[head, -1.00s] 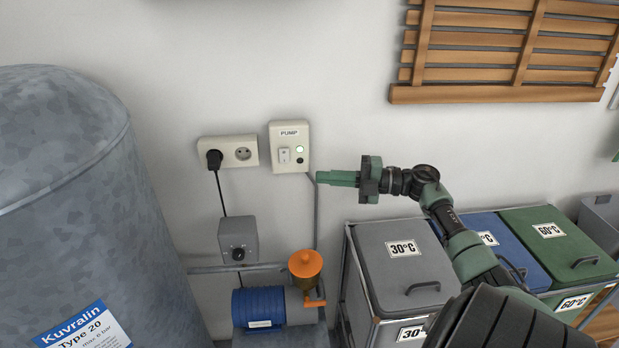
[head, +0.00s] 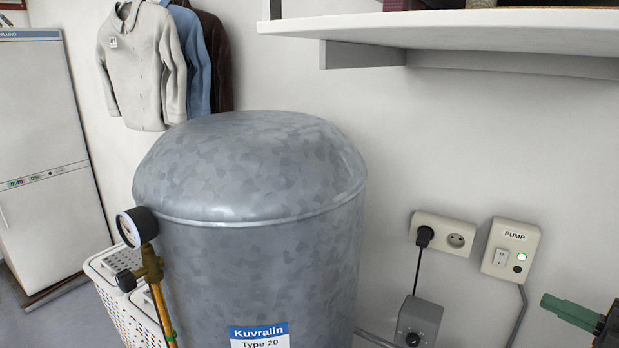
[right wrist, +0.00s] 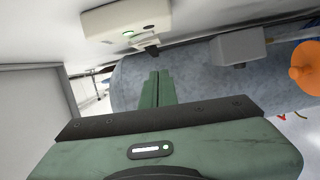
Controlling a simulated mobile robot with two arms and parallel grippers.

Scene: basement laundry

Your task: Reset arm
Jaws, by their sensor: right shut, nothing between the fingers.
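My right gripper (head: 570,312) shows at the lower right edge of the head view, with green fingers pointing left. It is shut and empty. It stands below and to the right of the white pump switch box (head: 511,250), apart from it; a small light on the box glows. In the right wrist view the closed green fingers (right wrist: 158,88) point toward the grey tank, with the switch box (right wrist: 126,25) above them. The rest of my right arm is outside the head view. My left gripper is not in view.
A big galvanized tank (head: 260,230) fills the middle, with a pressure gauge (head: 137,227) at its left. A shelf (head: 470,32) juts out above right. A socket (head: 443,233) with a black plug and a grey control box (head: 418,322) are on the wall. A white basket (head: 125,295) stands left.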

